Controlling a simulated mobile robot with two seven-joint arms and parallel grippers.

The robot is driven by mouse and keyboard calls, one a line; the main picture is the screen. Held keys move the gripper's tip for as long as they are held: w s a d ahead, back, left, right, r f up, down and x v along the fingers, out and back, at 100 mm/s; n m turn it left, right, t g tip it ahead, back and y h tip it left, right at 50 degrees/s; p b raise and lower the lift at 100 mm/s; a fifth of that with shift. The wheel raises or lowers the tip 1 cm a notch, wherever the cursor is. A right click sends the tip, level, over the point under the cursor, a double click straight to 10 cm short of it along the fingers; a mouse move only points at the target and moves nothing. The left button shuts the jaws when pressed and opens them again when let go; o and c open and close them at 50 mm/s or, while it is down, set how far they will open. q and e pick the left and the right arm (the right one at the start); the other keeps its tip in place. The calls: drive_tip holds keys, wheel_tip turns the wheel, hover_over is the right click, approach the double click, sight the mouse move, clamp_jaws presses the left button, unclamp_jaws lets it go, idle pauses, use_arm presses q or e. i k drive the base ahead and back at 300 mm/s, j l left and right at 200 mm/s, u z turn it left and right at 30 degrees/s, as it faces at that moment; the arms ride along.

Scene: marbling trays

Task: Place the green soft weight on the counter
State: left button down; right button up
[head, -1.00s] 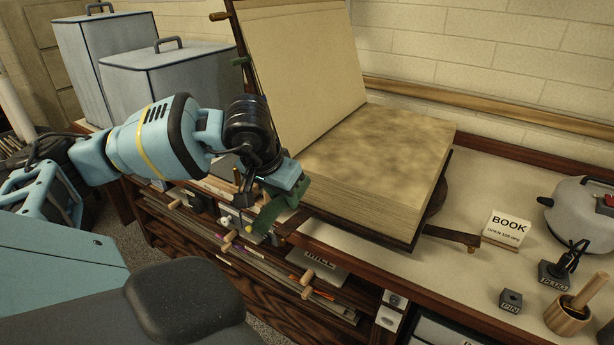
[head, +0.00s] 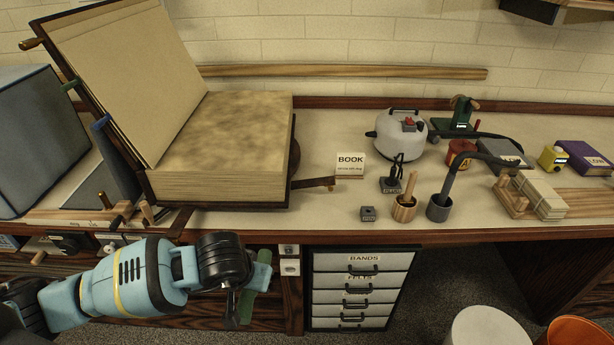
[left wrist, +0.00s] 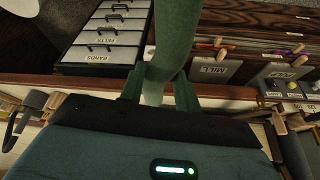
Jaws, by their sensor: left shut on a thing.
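The green soft weight (head: 247,304) is a limp dark green strip hanging from my left gripper (head: 255,284) in the head view. My left gripper is shut on it, in front of the counter's (head: 325,216) front edge and appearing below the counter top in the picture. In the left wrist view the green weight (left wrist: 174,40) runs up between the two fingers of my left gripper (left wrist: 158,92). Its far end is cut off by the frame's top edge. My right gripper is not in view.
A large open book (head: 225,140) stands on the counter's left. Counter between book and small block is clear. Drawers (head: 361,290) are below.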

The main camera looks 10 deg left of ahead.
sight(473, 207)
drive_tip(key=i+l, duration=0.1)
drive_tip(key=l, duration=0.3)
drive_tip(key=i+l, duration=0.1)
drive_tip(key=l, duration=0.3)
drive_tip(key=i+l, duration=0.1)
drive_tip(key=l, duration=0.35)
drive_tip(key=i+l, duration=0.1)
drive_tip(key=l, duration=0.3)
drive_tip(key=i+l, duration=0.1)
drive_tip(key=l, duration=0.3)
drive_tip(key=i+l, duration=0.15)
drive_tip(key=l, duration=0.25)
drive_tip(key=i+l, duration=0.1)
drive_tip(key=l, duration=0.35)
drive_tip(key=i+l, duration=0.1)
drive_tip(key=l, duration=0.3)
